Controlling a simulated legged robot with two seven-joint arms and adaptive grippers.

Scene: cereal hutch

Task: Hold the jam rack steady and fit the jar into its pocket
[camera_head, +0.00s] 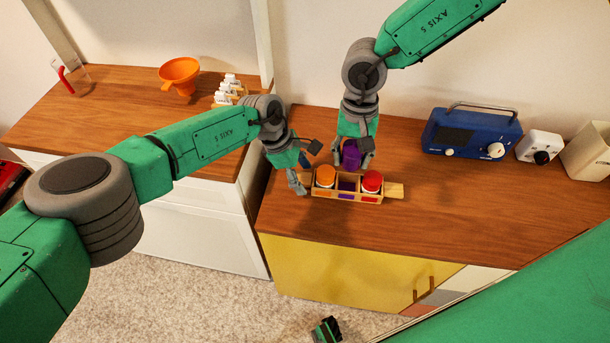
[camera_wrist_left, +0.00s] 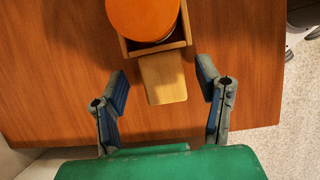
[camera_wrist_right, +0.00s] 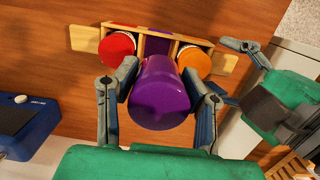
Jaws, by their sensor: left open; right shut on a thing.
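The wooden jam rack (camera_head: 348,196) lies on the counter with flat end tabs. An orange jar (camera_head: 325,177) fills its left pocket and a red jar (camera_head: 372,181) its right one; the middle pocket, purple inside (camera_head: 347,184), is empty. My right gripper (camera_wrist_right: 160,92) is shut on a purple jar (camera_wrist_right: 160,95), which also shows in the head view (camera_head: 350,155), just behind the rack's middle. My left gripper (camera_wrist_left: 160,88) is open, its fingers on either side of the rack's left tab (camera_wrist_left: 163,78), apart from it. The orange lid (camera_wrist_left: 143,18) shows beyond.
A blue radio (camera_head: 470,131), a white box with a dark knob (camera_head: 539,147) and a cream container (camera_head: 588,150) stand at the right. An orange funnel (camera_head: 180,73) and small white jars (camera_head: 229,88) stand on the left counter.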

